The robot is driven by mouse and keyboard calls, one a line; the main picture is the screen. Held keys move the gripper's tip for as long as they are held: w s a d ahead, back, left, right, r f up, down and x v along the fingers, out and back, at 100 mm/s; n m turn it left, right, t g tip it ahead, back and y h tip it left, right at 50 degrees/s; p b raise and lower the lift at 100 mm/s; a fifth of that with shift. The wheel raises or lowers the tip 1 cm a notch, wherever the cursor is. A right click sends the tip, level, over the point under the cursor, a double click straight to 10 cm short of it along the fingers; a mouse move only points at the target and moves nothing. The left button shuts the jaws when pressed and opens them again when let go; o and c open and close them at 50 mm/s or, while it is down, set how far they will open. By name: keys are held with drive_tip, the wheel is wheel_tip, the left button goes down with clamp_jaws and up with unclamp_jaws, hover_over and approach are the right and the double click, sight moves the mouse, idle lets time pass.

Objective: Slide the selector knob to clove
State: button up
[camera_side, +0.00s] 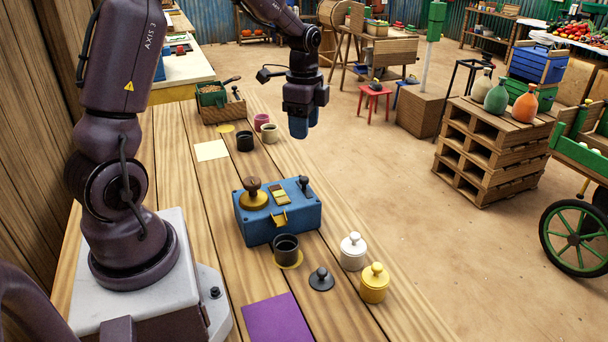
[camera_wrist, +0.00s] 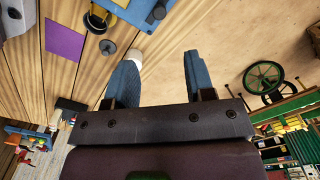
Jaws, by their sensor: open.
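A blue box (camera_side: 262,226) stands on the wooden bench in the side view. A brown knob (camera_side: 253,188) rises from a yellow round base at its left, and a small dark knob (camera_side: 304,183) stands at its right end. Brown and yellow patches (camera_side: 280,195) lie between them. I cannot read a clove label or tell which knob is the selector. My gripper (camera_side: 299,133) hangs pointing down, behind and above the box, apart from it. In the wrist view, the blue fingers of my gripper (camera_wrist: 160,62) are spread and empty; part of the blue box (camera_wrist: 138,14) shows at the top edge.
A black cup (camera_side: 286,247), a dark lid (camera_side: 321,279), a white jar (camera_side: 353,251) and a yellow jar (camera_side: 374,284) stand in front of the box. Behind it are a dark cup (camera_side: 245,141) and a cream cup (camera_side: 270,133). A purple mat (camera_side: 277,319) lies at the front.

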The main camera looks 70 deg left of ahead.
sight(304, 178)
wheel_tip(304, 178, down, 13)
idle(0.5)
